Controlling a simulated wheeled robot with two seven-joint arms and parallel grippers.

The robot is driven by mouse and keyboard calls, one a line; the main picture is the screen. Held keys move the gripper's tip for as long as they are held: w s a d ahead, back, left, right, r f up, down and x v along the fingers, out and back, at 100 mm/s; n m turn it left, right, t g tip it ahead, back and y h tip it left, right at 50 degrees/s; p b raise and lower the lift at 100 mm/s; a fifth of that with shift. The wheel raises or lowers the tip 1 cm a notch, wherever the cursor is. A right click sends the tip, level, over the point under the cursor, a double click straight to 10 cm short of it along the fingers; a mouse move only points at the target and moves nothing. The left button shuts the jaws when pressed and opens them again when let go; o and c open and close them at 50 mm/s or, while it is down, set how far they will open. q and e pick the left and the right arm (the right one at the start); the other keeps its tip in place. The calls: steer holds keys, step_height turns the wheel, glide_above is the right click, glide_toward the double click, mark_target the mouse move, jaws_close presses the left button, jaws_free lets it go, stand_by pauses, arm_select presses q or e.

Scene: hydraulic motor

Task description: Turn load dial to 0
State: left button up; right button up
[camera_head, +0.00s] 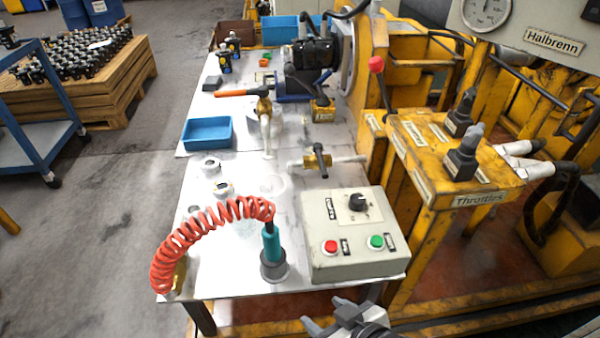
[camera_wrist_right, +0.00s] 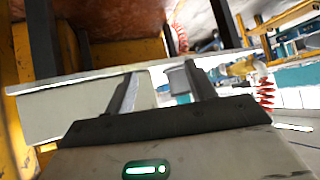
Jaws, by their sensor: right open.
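A black dial (camera_head: 358,203) sits on the sloped top of a pale grey control box (camera_head: 330,264) at the table's front right. Its marks are too small to read. Below it are a red button (camera_head: 331,247) and a green button (camera_head: 376,241). My right gripper (camera_head: 328,315) is open and empty, in front of the table's near edge and apart from the box. In the right wrist view, its fingers (camera_wrist_right: 160,82) stand apart with nothing between them. A plain pale face that looks like the box (camera_wrist_right: 60,112) shows there, but the dial does not.
A red coiled hose (camera_head: 210,221) and a teal-handled tool in a grey holder (camera_head: 273,263) stand left of the box. Yellow machinery with throttle levers (camera_head: 463,155) is at the right. A brass valve (camera_head: 316,160) lies behind the box.

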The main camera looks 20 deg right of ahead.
steer(key=s+d+r+g+h, duration=0.2)
steer(key=d+r+g+h, duration=0.1)
steer(key=d+r+g, duration=0.2)
steer(key=w+r+t, duration=0.2)
steer(key=w, duration=0.2)
steer(key=w+r+t, duration=0.2)
steer(key=w+r, duration=0.1)
steer(key=w, duration=0.1)
steer(key=w+a+r+n+t, duration=0.1)
steer(key=w+r+t, duration=0.1)
steer(key=w, duration=0.2)
steer(key=shift+w+a+r+t, duration=0.1)
steer(key=shift+r+t, duration=0.2)
steer(key=shift+r, duration=0.1)
steer(key=w+a+r+n+t+y, duration=0.3)
steer(key=w+a+r+n+t, duration=0.25)
steer(key=r, duration=0.55)
steer(key=a+r+n+g+y, duration=0.5)
steer(key=a+r+n+y, duration=0.5)
steer(key=n+y, duration=0.5)
steer(key=n+g+h, duration=0.7)
steer(key=g+h, duration=0.5)
steer(key=h, duration=0.5)
glide_toward(358, 198)
steer(key=f, duration=0.9)
steer(key=shift+a, duration=0.4)
